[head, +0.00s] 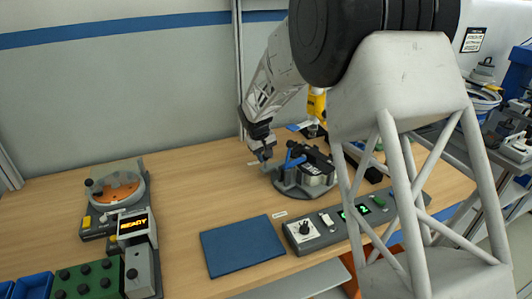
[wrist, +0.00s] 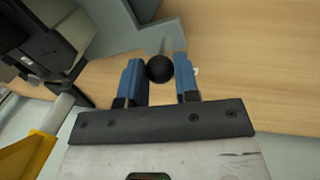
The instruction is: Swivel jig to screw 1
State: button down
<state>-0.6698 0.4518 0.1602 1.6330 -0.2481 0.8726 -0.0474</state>
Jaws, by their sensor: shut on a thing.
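The jig (head: 290,190) is a round dark turntable at the back right of the wooden table, bearing a dark boxy part (head: 318,170) with a blue clamp (head: 292,160) on it. My gripper (head: 266,158) is at the jig's left edge in the head view. In the wrist view, the blue-padded fingers of my gripper (wrist: 160,80) stand on either side of a black ball knob (wrist: 160,68) on a thin grey rod and are shut on it. The dark part also shows at the upper left there. No screw can be made out.
A control box (head: 325,228) with a dial and green display stands in front of the jig, beside a blue mat (head: 242,245). At left are a feeder with an orange disc (head: 120,188), a "READY" display (head: 133,225) and blue bins (head: 32,286).

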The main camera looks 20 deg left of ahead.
jog(key=shift+s+d+n, duration=0.25)
jog(key=shift+s+n, duration=0.35)
jog(key=shift+s, duration=0.15)
jog(key=shift+s+d+n, duration=0.2)
jog(key=shift+s+n, duration=0.4)
jog(key=shift+s, duration=0.1)
jog(key=shift+s+d+n+y, duration=0.2)
jog(key=shift+s+d+n, duration=0.1)
jog(key=shift+s+n, duration=0.25)
jog(key=shift+s+d+n+y, duration=0.2)
jog(key=shift+s+d+n, duration=0.05)
jog(key=shift+s+n, duration=0.25)
jog(key=shift+s+d+n+t+y, duration=0.3)
jog(key=shift+s+d+n, duration=1.3)
jog(key=shift+s+n, duration=0.2)
jog(key=shift+s+d+r+n+y, duration=0.1)
jog(key=shift+s+d+n, duration=0.25)
jog(key=shift+d+n, duration=0.25)
jog(key=shift+s+d+f+n+y, duration=0.1)
jog(key=shift+s+d+n, duration=0.2)
jog(key=shift+d+n, duration=0.3)
jog(key=shift+s+d+r+n+y, duration=0.1)
jog(key=shift+s+d+n, duration=0.25)
jog(key=shift+d+n, duration=0.25)
jog(key=shift+s+d+n+y, duration=0.15)
jog(key=shift+s+d+n, duration=0.1)
jog(key=shift+d+n, duration=0.65)
jog(key=shift+s+d+n+y, duration=0.2)
jog(key=shift+d+n, duration=0.45)
jog(key=shift+d, duration=0.55)
